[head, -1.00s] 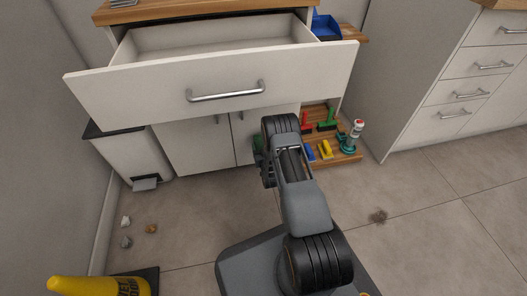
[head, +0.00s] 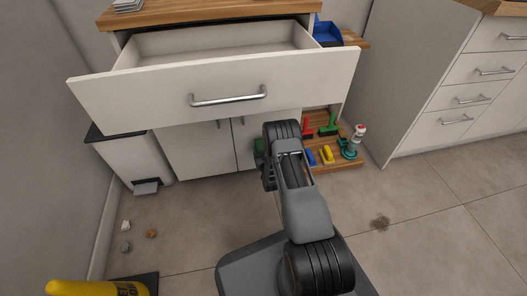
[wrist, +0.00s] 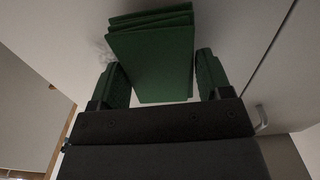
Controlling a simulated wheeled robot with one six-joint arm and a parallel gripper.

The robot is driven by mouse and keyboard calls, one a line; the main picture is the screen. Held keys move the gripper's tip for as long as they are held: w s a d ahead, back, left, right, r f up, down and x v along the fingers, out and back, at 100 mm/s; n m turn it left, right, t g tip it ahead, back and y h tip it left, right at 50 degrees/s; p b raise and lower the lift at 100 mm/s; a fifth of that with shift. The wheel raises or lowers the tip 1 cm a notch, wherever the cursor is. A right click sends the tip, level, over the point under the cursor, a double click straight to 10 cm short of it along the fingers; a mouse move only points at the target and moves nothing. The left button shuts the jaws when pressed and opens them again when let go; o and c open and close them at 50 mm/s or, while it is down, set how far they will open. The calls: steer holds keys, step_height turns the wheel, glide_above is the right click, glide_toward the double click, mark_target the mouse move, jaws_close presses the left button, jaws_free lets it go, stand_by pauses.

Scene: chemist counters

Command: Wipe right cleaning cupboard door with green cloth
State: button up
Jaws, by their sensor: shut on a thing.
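The green cloth (wrist: 150,62) is a folded pad between the two fingers of my gripper (wrist: 162,72) in the wrist view. My gripper is shut on it. The cloth lies at or very near the pale face of the right cupboard door (wrist: 225,25); I cannot tell whether it presses on it. A faint grey smudge shows on the pale surface beside the cloth. In the head view the right cupboard door (head: 245,142) is shut under the open drawer, and my arm hides much of it and most of the gripper.
The open drawer (head: 225,90) juts out above the doors. A pedal bin (head: 135,158) stands at left. A low wooden shelf (head: 345,166) at right holds brushes and a bottle. Crumpled scraps and a yellow wet-floor sign (head: 95,288) are at lower left. Floor at right is mostly clear.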

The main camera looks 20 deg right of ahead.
steer(key=shift+x, duration=0.75)
steer(key=shift+d, duration=0.15)
steer(key=shift+s+d, duration=0.75)
steer(key=shift+d, duration=2.75)
steer(key=shift+w+a+r, duration=0.1)
steer(key=shift+w+a, duration=0.1)
steer(key=shift+a, duration=0.55)
steer(key=shift+w+a, duration=0.25)
steer(key=shift+a, duration=0.45)
steer(key=shift+w+a+r, duration=0.1)
steer(key=shift+w+a, duration=0.1)
steer(key=shift+a, duration=0.55)
steer(key=shift+w+a, duration=0.15)
steer(key=shift+a, duration=0.65)
steer(key=shift+w+a, duration=0.1)
steer(key=shift+a, duration=0.65)
steer(key=p+v, duration=0.2)
steer(key=v, duration=0.4)
steer(key=shift+f, duration=0.2)
steer(key=shift+s+d, duration=0.1)
